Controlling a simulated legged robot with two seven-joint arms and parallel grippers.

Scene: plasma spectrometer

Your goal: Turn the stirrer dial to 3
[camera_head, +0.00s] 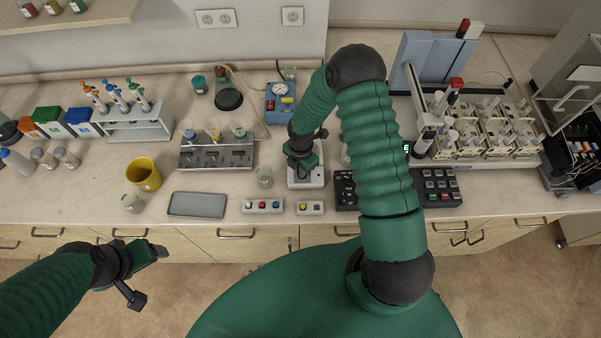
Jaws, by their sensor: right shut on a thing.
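The stirrer (306,183) is a small white unit on the bench, left of the dark control panel. My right gripper (302,170) points down over it and is shut on the stirrer dial. The gripper and arm hide the dial, so its number and pointer cannot be read. My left gripper (148,276) is open and empty, in front of the bench at the lower left.
A dark control panel (438,186) lies to the right.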

